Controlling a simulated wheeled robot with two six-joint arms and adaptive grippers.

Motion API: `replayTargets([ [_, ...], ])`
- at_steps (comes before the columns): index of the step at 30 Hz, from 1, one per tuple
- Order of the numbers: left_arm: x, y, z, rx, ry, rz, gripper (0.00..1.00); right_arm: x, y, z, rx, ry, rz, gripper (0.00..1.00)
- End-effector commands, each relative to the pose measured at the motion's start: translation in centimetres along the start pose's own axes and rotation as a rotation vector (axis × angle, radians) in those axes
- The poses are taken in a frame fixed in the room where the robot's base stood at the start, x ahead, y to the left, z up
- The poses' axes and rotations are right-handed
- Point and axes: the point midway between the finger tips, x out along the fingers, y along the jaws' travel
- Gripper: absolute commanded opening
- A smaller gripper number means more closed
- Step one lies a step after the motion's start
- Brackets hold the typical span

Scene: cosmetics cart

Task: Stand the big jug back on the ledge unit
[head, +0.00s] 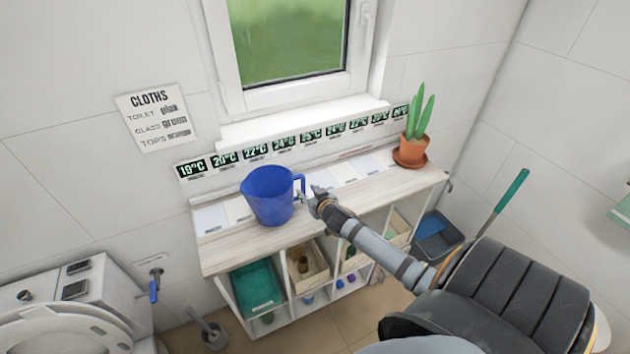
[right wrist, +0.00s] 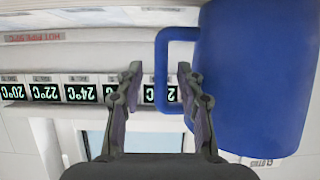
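The big blue jug (head: 268,196) stands upright on the pale wooden top of the ledge unit (head: 228,256), left of its middle, with its handle to the right. My right gripper (head: 312,194) is beside the handle. In the right wrist view, which is upside down, the jug (right wrist: 255,75) fills the right side. There my right gripper (right wrist: 160,75) is open, with the upright bar of the handle between its fingertips and visible gaps on both sides. My left gripper is not in view.
A potted plant (head: 411,150) stands at the unit's right end. Temperature labels (head: 284,142) line the wall behind, under the window. Pale cards lie on the top. Bins fill the shelves below. A toilet (head: 70,320) is at left and a blue tray (head: 437,236) at right.

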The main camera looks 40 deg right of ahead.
Motion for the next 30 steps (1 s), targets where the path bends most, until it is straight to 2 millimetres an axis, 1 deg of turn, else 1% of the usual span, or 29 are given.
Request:
replayTargets([
  [1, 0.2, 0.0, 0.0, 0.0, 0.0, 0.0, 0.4, -1.4, 0.1, 0.2, -0.01, -0.002, -0.002, 0.38],
  [6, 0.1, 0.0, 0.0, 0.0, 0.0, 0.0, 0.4, -5.4, -0.1, 0.1, -0.008, -0.003, -0.003, 0.38],
  [9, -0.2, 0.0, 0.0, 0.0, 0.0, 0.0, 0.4, -6.9, 0.1, 0.0, -0.007, -0.003, 0.0, 0.38],
  [11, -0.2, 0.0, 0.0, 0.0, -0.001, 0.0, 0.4, -7.5, 0.0, 0.0, -0.005, -0.002, 0.0, 0.38],
  [15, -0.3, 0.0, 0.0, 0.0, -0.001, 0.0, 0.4, -8.1, 0.0, 0.0, -0.002, 0.0, 0.0, 0.38],
  [30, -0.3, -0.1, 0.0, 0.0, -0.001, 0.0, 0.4, -8.1, 0.0, 0.0, 0.0, -0.001, 0.001, 0.38],
])
